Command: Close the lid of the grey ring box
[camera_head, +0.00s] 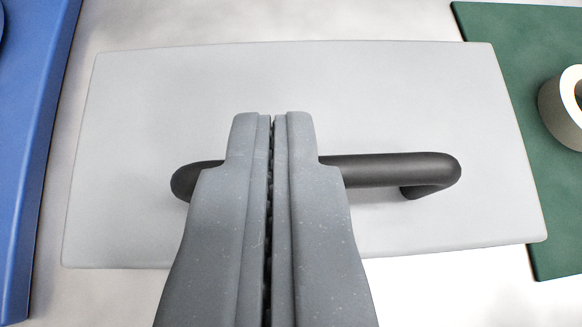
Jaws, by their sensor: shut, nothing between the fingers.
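A flat light-grey panel (400,90), which looks like the lid of the grey ring box, fills the middle of the view. A black bar handle (400,168) runs across it from left to right, bent down at its ends. My gripper (273,116) is shut and empty. It lies in front of the panel and hides the handle's middle; its fingertips reach past the handle in the picture. I cannot tell whether it touches the panel or handle. The box body is not visible, and I cannot tell how far the lid is open.
A blue object with a raised edge (40,130) stands at the left. A dark green mat or board (520,60) lies at the right, with a grey-and-white ring (556,110) on it. Pale bare surface (450,285) shows below the panel and in a strip at its left.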

